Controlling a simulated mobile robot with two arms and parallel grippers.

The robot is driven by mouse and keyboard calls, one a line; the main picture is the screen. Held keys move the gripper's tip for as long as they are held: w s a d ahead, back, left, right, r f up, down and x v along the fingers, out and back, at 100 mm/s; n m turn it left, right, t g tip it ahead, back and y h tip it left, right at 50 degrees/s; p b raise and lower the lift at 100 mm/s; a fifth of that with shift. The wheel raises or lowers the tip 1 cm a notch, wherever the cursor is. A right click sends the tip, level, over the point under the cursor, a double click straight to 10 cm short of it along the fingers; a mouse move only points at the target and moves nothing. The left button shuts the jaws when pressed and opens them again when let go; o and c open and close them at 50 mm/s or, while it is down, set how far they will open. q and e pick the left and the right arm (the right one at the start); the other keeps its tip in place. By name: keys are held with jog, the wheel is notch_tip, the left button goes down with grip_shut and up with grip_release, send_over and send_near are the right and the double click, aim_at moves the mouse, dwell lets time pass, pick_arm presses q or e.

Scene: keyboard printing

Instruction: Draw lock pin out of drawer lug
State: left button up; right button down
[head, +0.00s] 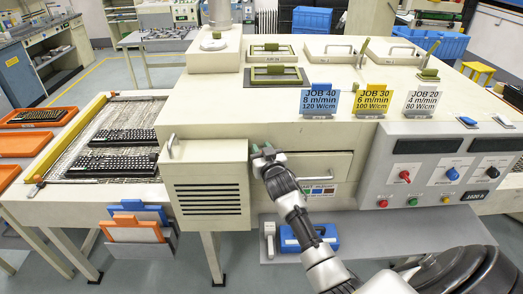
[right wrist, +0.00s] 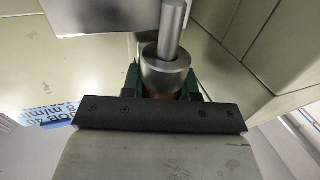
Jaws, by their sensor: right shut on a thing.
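The lock pin (right wrist: 166,72) is a silver metal piece in the right wrist view, with a thick round collar and a thinner shaft running up out of the frame. My right gripper (head: 264,157) is at the left end of the drawer front (head: 322,168), beside the louvred box. In the right wrist view the gripper (right wrist: 166,92) is shut around the pin's collar. A grey metal plate (right wrist: 95,14) lies near the shaft; I cannot tell whether it is the lug. My left gripper is not in view.
The louvred box (head: 207,187) stands close on the gripper's left. The control panel (head: 437,172) is to the right. A blue toolbox (head: 309,237) lies on the lower shelf (head: 400,236). Job cards (head: 370,100) stand above the drawer. A conveyor (head: 92,150) with keyboards is at left.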

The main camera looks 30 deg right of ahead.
jog(key=shift+r+p, duration=2.95)
jog(key=shift+r, duration=0.3)
notch_tip(320, 180, up, 2)
jog(key=shift+p, duration=0.9)
jog(key=shift+r, duration=0.35)
jog(key=shift+r+p, duration=0.3)
jog(key=shift+r, duration=0.35)
